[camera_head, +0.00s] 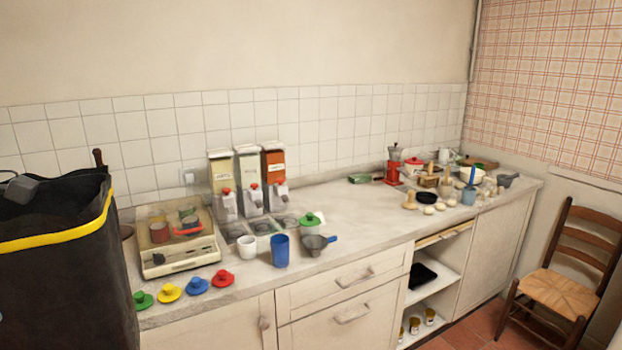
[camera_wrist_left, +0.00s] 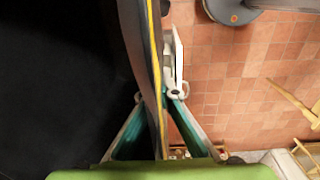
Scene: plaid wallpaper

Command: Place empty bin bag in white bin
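A large black bin bag (camera_head: 60,285) with a yellow band near its top fills the left edge of the head view. It hangs open at the top and hides the left end of the counter. In the left wrist view the bag (camera_wrist_left: 60,90) fills the left side, its yellow-striped edge running between the fingers. My left gripper (camera_wrist_left: 160,95) is closed around this edge, a fingertip on each side. A small grey part shows at the bag's rim in the head view. My right gripper is not in view. I cannot make out a white bin in either view.
A counter (camera_head: 350,215) runs along the tiled wall, with a scale (camera_head: 178,245), dispensers (camera_head: 248,180), a blue cup (camera_head: 280,250) and several coloured lids. A wooden chair (camera_head: 560,275) stands at the right. Terracotta floor (camera_wrist_left: 240,75) shows beside the bag.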

